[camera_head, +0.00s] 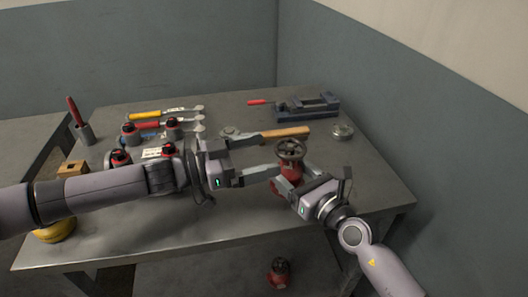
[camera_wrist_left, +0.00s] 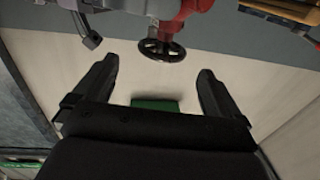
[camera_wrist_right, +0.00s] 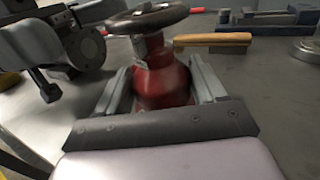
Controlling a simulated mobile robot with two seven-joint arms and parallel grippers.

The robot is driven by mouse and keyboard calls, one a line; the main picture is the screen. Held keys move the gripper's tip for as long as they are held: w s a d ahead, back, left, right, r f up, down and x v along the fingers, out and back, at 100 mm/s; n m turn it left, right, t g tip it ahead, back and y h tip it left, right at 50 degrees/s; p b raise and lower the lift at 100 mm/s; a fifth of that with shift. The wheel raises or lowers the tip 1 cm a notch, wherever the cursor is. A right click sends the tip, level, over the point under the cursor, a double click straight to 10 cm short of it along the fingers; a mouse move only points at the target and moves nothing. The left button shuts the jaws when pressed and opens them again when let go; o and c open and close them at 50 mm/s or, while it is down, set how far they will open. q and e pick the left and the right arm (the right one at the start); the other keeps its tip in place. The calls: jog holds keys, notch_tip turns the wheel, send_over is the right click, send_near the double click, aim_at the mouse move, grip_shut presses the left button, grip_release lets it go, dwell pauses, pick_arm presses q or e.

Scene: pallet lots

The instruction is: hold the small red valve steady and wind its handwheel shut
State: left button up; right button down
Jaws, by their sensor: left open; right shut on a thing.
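The small red valve (camera_head: 287,186) stands upright near the table's right front part, with its dark handwheel (camera_head: 290,149) on top. My right gripper (camera_head: 290,177) is shut on the valve's red body, below the wheel. In the right wrist view the red body (camera_wrist_right: 163,82) sits between the two fingers, and the handwheel (camera_wrist_right: 148,18) is above them. My left gripper (camera_head: 268,156) is open just left of the handwheel. In the left wrist view the handwheel (camera_wrist_left: 162,50) appears beyond and between the open fingertips, with no contact visible.
A blue-grey vise (camera_head: 308,108) and a round metal tin (camera_head: 342,131) stand farther back. Several red-topped fittings (camera_head: 130,133) are at left. Another red item (camera_head: 279,272) is below the table. The right front tabletop is clear.

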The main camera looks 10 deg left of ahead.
pick_arm(q)
jog(key=shift+d, duration=0.1)
jog(key=n+t+y, duration=0.6)
jog(key=t, duration=0.1)
send_near(300, 141)
jog(key=x, duration=0.7)
jog(key=shift+w+f, duration=0.1)
jog(key=shift+f, duration=0.15)
dwell(0.7)
jog(key=c, duration=1.1)
